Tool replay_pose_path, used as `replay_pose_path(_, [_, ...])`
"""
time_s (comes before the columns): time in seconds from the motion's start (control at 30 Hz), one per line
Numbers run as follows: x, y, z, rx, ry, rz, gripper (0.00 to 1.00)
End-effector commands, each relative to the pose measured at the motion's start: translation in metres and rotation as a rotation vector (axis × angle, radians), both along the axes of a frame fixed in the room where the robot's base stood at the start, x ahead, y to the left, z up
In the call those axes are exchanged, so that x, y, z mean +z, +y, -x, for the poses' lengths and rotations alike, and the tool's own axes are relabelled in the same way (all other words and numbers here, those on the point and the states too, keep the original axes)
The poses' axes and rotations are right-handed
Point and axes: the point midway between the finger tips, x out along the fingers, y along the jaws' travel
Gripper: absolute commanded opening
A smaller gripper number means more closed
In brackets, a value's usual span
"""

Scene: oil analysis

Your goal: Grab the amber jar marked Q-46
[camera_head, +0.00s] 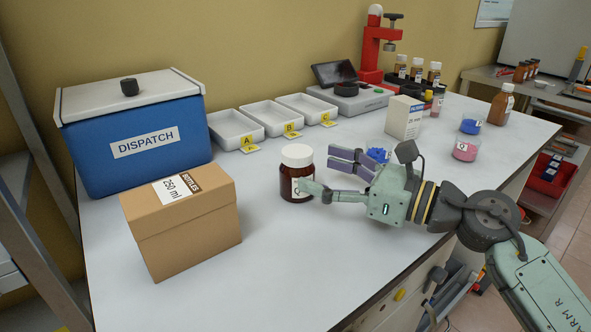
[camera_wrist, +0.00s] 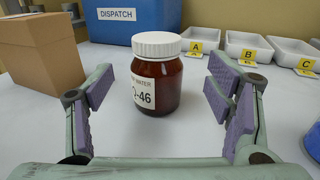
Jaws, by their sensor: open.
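The amber jar (camera_head: 297,186) with a white ribbed lid stands upright on the bench near its middle. In the wrist view the jar (camera_wrist: 156,82) shows a white label ending in "-46"; the label's left part is turned out of sight. My gripper (camera_head: 318,175) is open, with its fingers reaching from the right towards the jar. In the wrist view the purple-padded fingers (camera_wrist: 157,105) are spread wide, and the jar stands ahead, between their lines and apart from both pads.
A cardboard box (camera_head: 180,222) and a blue DISPATCH bin (camera_head: 135,130) stand left of the jar. White trays (camera_head: 236,129) marked A, B and C lie behind it. A white carton (camera_head: 404,117), small cups (camera_head: 465,151) and bottles (camera_head: 433,73) stand to the right.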

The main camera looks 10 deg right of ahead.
Motion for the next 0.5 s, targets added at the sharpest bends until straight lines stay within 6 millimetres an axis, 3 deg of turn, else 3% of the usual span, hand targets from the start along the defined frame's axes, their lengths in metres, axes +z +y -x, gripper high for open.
replay_pose_path(0.5, [-0.007,0.041,-0.038,0.0,0.001,0.001,0.74])
